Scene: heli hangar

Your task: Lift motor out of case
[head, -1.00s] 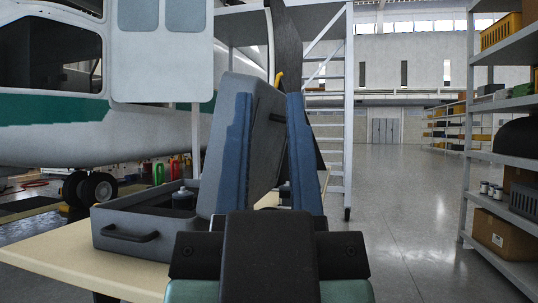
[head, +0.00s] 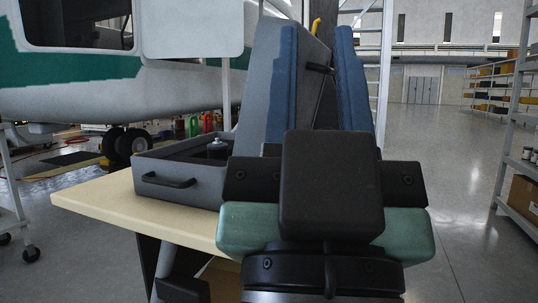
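The grey case (head: 150,191) stands open on the table, with a black handle on its front and its lid (head: 262,65) raised. A small dark cylindrical thing (head: 217,149), perhaps the motor, shows inside the case; its lower part is hidden by the case wall. My gripper (head: 318,45) is in front of the case's right side, its two long blue fingers pointing up in the picture and spread apart. The fingers and wrist hide part of the lid and the case's right end. I cannot tell whether the fingers touch the lid.
The pale table (head: 110,205) has bare top left and in front of the case. A white and green helicopter (head: 90,95) stands behind. A shelf rack (head: 515,150) stands at the right, with open floor (head: 440,170) before it. A wheeled rack (head: 12,215) is at the left edge.

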